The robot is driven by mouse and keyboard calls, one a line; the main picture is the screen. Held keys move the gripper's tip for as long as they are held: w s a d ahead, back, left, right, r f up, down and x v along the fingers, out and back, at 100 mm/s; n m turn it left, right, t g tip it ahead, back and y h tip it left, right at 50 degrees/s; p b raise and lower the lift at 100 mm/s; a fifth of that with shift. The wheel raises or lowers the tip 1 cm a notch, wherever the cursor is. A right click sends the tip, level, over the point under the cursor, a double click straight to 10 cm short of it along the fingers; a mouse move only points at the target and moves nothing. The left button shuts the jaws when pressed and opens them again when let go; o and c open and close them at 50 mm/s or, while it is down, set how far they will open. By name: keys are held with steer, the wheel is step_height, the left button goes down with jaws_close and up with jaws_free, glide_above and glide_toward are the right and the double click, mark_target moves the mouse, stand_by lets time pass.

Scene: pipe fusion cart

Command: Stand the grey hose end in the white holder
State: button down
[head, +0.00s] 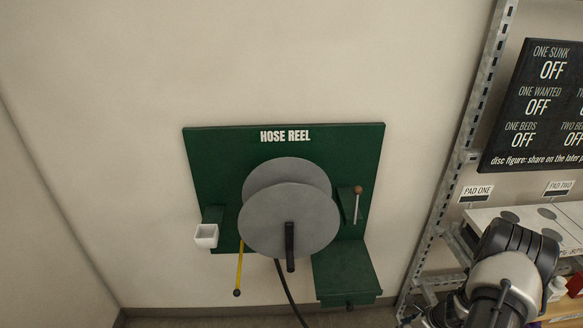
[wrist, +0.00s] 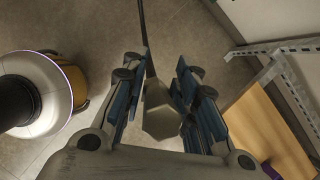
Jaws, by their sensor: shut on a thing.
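The white holder (head: 206,236) is a small open-topped square cup on the left side of the green hose reel board, and it looks empty. The grey hose end (wrist: 161,112) is a faceted block between the blue-padded fingers of my gripper (wrist: 160,88) in the wrist view. My gripper is shut on it. A dark hose (wrist: 144,40) runs away from the hose end. In the head view my arm is at the lower right, far from the holder, and the gripper and hose end are out of sight.
The green board (head: 220,160) carries a grey reel (head: 290,220) with a black handle, a yellow rod (head: 239,268) near the holder, and a lever (head: 357,205). A black hose (head: 288,290) hangs below. A metal rack (head: 470,130) with shelves stands at the right, close to my arm.

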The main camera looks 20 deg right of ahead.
steer(key=w+a+r+n+g+y, duration=0.1)
steer(key=w+a+r+n+g, duration=0.1)
steer(key=w+a+r+n, duration=0.6)
steer(key=w+a+r+n+g+y, duration=0.2)
steer(key=w+a+r+n, duration=0.3)
steer(key=a, duration=0.6)
steer(key=s+a+r+n+g+h, duration=0.2)
steer(key=a+r+n, duration=0.4)
steer(key=a+n, duration=0.2)
steer(key=s+a+r+n+g+h+b, duration=0.1)
steer(key=s+a+r+n+g+h, duration=0.1)
steer(key=a+r+n, duration=0.4)
steer(key=s+a+n+g, duration=0.1)
steer(key=a+n, duration=0.1)
steer(key=n, duration=0.3)
steer(key=shift+a+r+h, duration=0.2)
steer(key=shift+r+h, duration=0.1)
steer(key=shift+r, duration=0.05)
